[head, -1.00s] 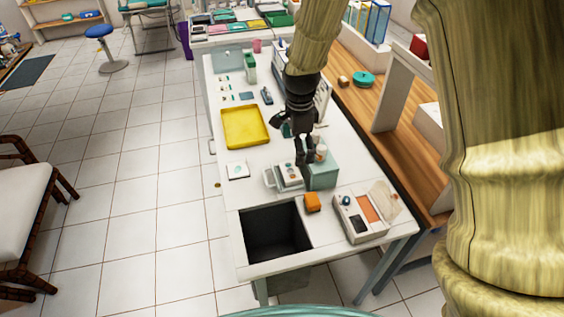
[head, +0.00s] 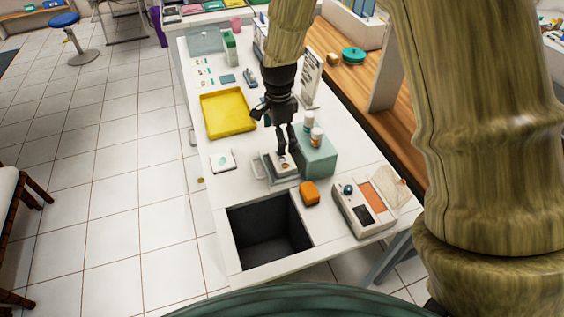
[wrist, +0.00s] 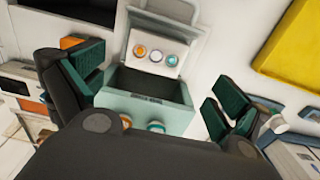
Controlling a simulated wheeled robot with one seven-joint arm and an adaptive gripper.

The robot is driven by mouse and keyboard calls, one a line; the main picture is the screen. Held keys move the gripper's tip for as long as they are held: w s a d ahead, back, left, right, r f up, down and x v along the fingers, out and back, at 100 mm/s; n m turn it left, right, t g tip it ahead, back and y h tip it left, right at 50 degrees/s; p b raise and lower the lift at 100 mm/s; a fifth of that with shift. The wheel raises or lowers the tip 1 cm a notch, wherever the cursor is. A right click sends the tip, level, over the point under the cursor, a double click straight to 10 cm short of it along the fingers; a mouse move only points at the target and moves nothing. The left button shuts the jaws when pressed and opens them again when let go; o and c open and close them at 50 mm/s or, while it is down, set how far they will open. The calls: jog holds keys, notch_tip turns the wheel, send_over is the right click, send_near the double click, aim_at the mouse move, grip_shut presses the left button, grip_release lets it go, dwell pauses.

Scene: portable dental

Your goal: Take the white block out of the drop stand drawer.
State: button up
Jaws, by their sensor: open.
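The drop stand (head: 318,160) is a teal box on the white table, with small bottles (head: 316,137) on top. Its drawer (head: 264,178) sticks out at the stand's left side in the head view. A white block (wrist: 157,68) with orange, white and blue round spots shows at the drawer in the wrist view. In the head view it is partly hidden by my gripper (head: 287,150), which hangs above the drawer, close to the stand. The fingers are open, spread to either side in the wrist view, with nothing between them. I cannot tell whether they touch anything.
An orange block (head: 309,192) and a grey device (head: 362,208) lie near the stand. A dark square opening (head: 268,230) is in the table's front. A yellow tray (head: 227,113) and a small white pad (head: 222,160) lie left. A white sign (head: 310,75) stands behind.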

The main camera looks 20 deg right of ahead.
aim_at(282, 161)
notch_tip(282, 161, down, 3)
jog(key=shift+f, duration=0.1)
jog(key=shift+s+d+f+p, duration=0.15)
jog(key=shift+f+p, duration=0.25)
jog(key=shift+f, duration=0.35)
jog(key=shift+d+f+p, duration=0.1)
jog(key=shift+f+p, duration=0.3)
jog(key=shift+f, duration=0.3)
jog(key=shift+s+d+f+p, duration=0.15)
jog(key=shift+f+p, duration=0.25)
jog(key=shift+f, duration=0.35)
jog(key=shift+w+f, duration=0.1)
jog(key=shift+f, duration=0.6)
jog(key=shift+c, duration=0.2)
jog(key=c, duration=1)
jog(key=shift+r, duration=0.1)
